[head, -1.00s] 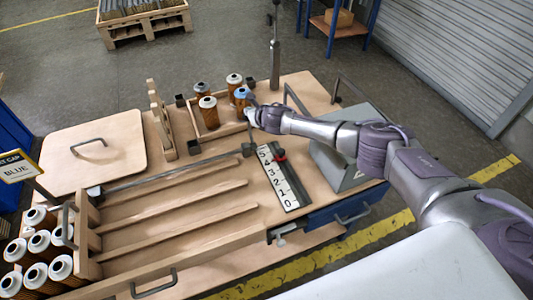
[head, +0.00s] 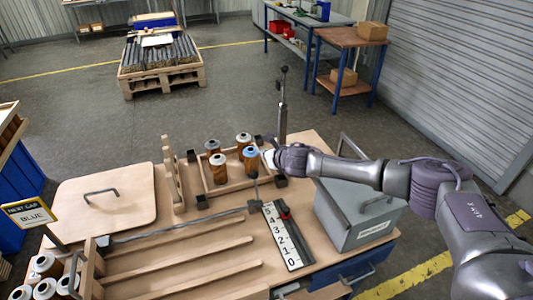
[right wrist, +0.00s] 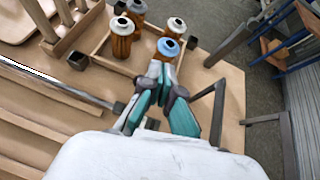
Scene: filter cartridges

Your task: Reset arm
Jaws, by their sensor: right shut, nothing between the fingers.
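My right gripper (head: 269,158) reaches in from the right, just right of the blue-capped cartridge (head: 250,159) on the bench. In the right wrist view my right gripper (right wrist: 160,76) is shut with nothing in its teal-padded fingers, and its tips overlap the blue-capped cartridge (right wrist: 167,49). I cannot tell whether they touch. That cartridge stands upright in a shallow wooden tray (head: 222,186) with several other amber cartridges, such as the white-capped one (head: 217,168) at the front. My left gripper is not in view.
A grey box (head: 355,222) with a handle stands under my right arm. An upright metal post (head: 282,110) stands behind the gripper. Open floor lies beyond the bench.

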